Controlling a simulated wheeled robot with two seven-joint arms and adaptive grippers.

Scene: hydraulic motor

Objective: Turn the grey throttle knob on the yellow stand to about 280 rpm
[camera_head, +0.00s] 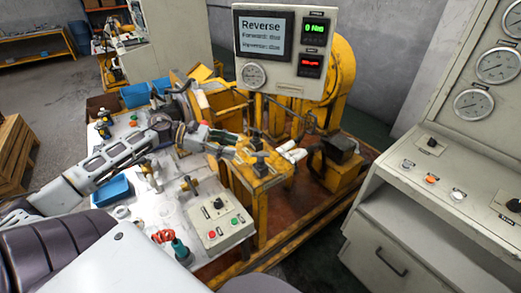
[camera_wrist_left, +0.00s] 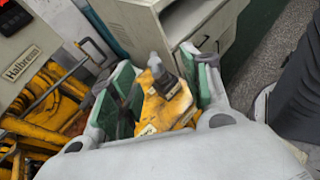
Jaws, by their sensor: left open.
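The yellow stand (camera_head: 262,181) is in the middle of the head view, with a dark grey throttle knob (camera_head: 260,160) on its top. My left arm comes in from the left, and its gripper (camera_head: 238,146) is just left of the knob. In the left wrist view the gripper (camera_wrist_left: 160,84) is open, its green-lined fingers apart on both sides of the picture. The grey knob (camera_wrist_left: 157,68) and the yellow stand (camera_wrist_left: 165,108) show between them. I cannot tell whether a finger touches the knob. The display panel (camera_head: 264,38) reads "Reverse" and a green 0 Nm; its red readout is illegible.
A white control box (camera_head: 219,222) with buttons stands on the workbench left of the yellow stand. Yellow machinery with a dark motor (camera_head: 338,150) stands right of it. A grey gauge console (camera_head: 430,190) fills the right side. Blue bins and tools lie on the bench.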

